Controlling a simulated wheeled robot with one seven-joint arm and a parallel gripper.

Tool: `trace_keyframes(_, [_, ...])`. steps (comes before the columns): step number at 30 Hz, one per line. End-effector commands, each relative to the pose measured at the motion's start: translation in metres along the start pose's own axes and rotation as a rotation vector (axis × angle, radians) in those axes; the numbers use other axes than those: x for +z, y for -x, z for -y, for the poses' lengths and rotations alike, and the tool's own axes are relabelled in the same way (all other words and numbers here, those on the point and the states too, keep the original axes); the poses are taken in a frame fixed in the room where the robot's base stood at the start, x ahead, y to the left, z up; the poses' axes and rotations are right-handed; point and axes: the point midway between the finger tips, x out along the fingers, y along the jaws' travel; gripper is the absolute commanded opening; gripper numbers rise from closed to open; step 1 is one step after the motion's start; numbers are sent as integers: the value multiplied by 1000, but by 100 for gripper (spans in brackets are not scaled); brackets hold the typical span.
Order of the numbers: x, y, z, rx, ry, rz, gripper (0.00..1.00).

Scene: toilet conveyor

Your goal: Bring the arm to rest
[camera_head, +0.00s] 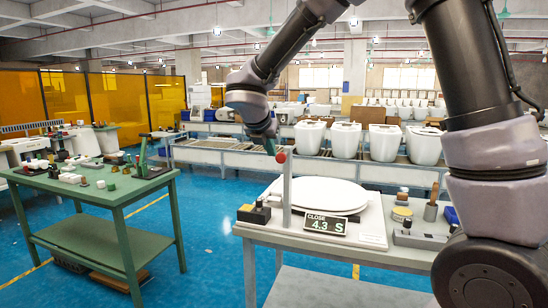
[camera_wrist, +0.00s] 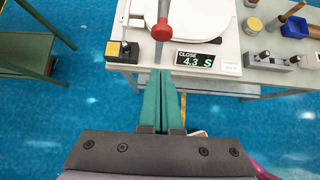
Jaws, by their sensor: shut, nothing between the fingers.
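My gripper (camera_wrist: 162,75) shows in the wrist view with its two green fingers together and nothing between them. It points at the near edge of a light workbench (camera_wrist: 151,57), close to a red-knobbed lever (camera_wrist: 162,30). In the head view my arm arches in from the upper right, and my gripper (camera_head: 271,145) hangs in the air just above and left of the red knob (camera_head: 281,157). Whether it touches the knob I cannot tell. A white toilet seat lid (camera_head: 330,191) lies flat behind a display (camera_head: 326,224) reading "CLOSE 4.3 S".
A black and yellow button box (camera_head: 254,213) stands left of the lever. Brushes and a blue box (camera_head: 450,214) are at the bench's right. A green table (camera_head: 95,195) with small parts stands left, across open blue floor (camera_head: 205,235). White toilets (camera_head: 345,139) line a conveyor behind.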

Motion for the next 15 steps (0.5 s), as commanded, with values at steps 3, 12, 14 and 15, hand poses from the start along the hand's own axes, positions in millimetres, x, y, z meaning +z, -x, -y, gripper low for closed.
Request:
trace_keyframes(3, [1,24,0,3,-2,1,0])
trace_keyframes(12, [2,55,5,-3,-26,-5,0])
trace_keyframes(14, [7,57,17,-13,-97,-18,0])
trace_keyframes(15, [11,58,30,-26,-175,-33,0])
